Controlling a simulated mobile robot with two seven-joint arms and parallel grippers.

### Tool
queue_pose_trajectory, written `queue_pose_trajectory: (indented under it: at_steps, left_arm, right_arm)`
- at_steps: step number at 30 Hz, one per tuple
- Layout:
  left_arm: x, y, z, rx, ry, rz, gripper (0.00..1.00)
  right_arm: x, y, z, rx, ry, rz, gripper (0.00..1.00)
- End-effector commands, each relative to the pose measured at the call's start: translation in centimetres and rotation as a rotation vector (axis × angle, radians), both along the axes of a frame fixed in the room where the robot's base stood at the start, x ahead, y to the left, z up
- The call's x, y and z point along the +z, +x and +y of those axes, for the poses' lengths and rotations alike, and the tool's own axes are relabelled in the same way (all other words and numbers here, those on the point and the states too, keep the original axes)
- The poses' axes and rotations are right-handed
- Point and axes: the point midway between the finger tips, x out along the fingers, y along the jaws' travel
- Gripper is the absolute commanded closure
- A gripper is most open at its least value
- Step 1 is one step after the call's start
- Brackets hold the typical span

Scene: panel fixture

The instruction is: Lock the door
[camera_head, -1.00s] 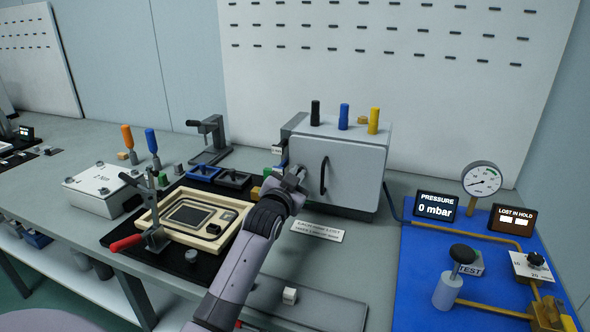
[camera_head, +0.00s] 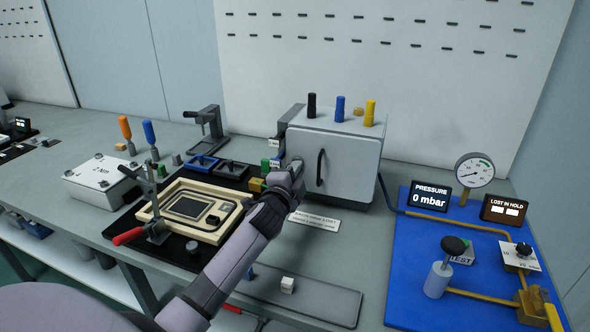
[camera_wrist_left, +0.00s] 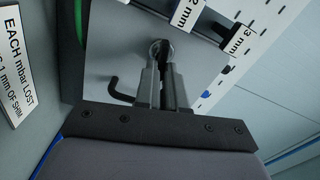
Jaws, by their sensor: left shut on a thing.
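The grey door (camera_head: 352,168) on the front of a box-shaped cabinet (camera_head: 345,124) looks closed, with a black bar handle (camera_head: 320,166) near its left side. My left gripper (camera_head: 296,170) is at the door's left edge, left of the handle. In the left wrist view, my left gripper (camera_wrist_left: 163,75) is shut on a small round metal knob (camera_wrist_left: 160,46) in front of a grey panel (camera_wrist_left: 115,45). The fingers hide much of the knob, and its turn cannot be told. My right gripper is not in view.
Black, blue and yellow pegs (camera_head: 340,112) stand on the cabinet. A fixture tray with a red-handled clamp (camera_head: 128,236) is to the left. A blue pressure panel (camera_head: 415,260) reading 0 mbar is to the right. A small sign (camera_head: 314,222) lies in front.

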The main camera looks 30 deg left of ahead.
Motion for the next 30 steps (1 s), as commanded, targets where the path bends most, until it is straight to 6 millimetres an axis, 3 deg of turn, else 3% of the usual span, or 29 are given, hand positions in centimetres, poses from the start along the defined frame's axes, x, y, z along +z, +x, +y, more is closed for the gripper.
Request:
queue_pose_trajectory:
  at_steps: [12,30]
  left_arm:
    - [-0.28,0.00,0.05,0.002,0.204,0.055,1.00]
    - [-0.31,-0.01,0.06,0.002,0.241,0.063,1.00]
  right_arm:
    - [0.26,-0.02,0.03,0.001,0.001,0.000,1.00]
    - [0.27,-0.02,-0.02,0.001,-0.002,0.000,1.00]
